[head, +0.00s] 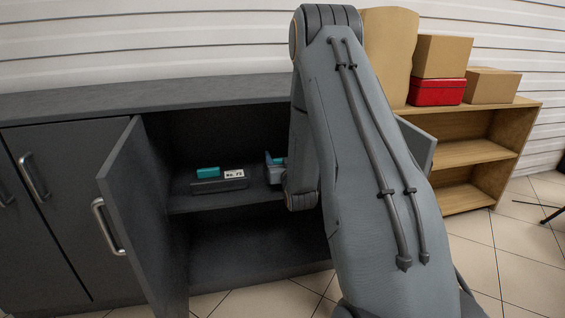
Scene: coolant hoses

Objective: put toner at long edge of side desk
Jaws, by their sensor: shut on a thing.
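My gripper (273,168) is only partly in view inside the open cabinet, at the left of my wrist. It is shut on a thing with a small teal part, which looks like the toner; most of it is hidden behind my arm. On the same shelf to the left is a dark holder (233,184) with a white number label. A teal block (208,172) sits beside the label. I cannot make out a separate side desk in this view.
The grey cabinet (60,105) has an open left door (135,215) and a right door (418,143) partly behind my arm. The lower compartment looks empty. At right, a wooden shelf (470,153) carries cardboard boxes (441,56) and a red box (436,92). Tiled floor is open at the right.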

